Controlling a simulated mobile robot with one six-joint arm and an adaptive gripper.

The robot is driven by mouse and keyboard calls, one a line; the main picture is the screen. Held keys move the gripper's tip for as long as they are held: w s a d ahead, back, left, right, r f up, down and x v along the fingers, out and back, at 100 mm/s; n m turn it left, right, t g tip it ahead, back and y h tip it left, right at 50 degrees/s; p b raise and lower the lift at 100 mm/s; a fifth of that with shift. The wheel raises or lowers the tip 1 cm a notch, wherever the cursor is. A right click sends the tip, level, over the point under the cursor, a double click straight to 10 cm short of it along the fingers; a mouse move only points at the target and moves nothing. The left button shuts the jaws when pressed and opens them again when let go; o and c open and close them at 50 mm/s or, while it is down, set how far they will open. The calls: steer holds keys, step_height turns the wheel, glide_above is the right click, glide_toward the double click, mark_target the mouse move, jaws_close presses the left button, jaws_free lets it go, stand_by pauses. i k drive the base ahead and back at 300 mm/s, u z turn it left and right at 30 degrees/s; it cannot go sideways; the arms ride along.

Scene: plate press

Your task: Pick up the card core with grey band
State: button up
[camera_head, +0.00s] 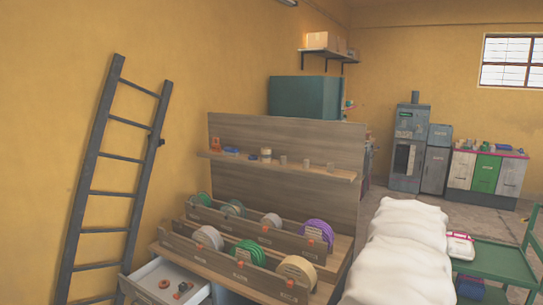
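I cannot make out with certainty a card core with a grey band. Several small objects stand on the narrow shelf (290,168) of the wooden rack. Among them are a pale cylinder (266,155) and small greyish cylinders, one left (283,160), one in the middle (306,163) and one at the right (330,167). They are too small to tell any band. An open drawer (150,268) at lower left holds small dark and orange pieces (183,287). My gripper is not in view.
Spools, including green (247,252) and purple (317,231) ones, sit in wooden troughs on the rack's bench. A ladder (112,190) leans on the left wall. White sacks (400,250) and a green cart (497,262) stand right. Grey floor shows behind the cart.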

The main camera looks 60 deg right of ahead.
mark_target(266, 153)
steer(key=z, duration=0.25)
steer(key=i, duration=0.7)
steer(key=z, duration=1.05)
steer(key=i, duration=0.95)
steer(key=z, duration=0.6)
steer(key=k, duration=0.9)
steer(key=z, duration=0.2)
steer(key=i, duration=0.4)
steer(key=u, duration=0.05)
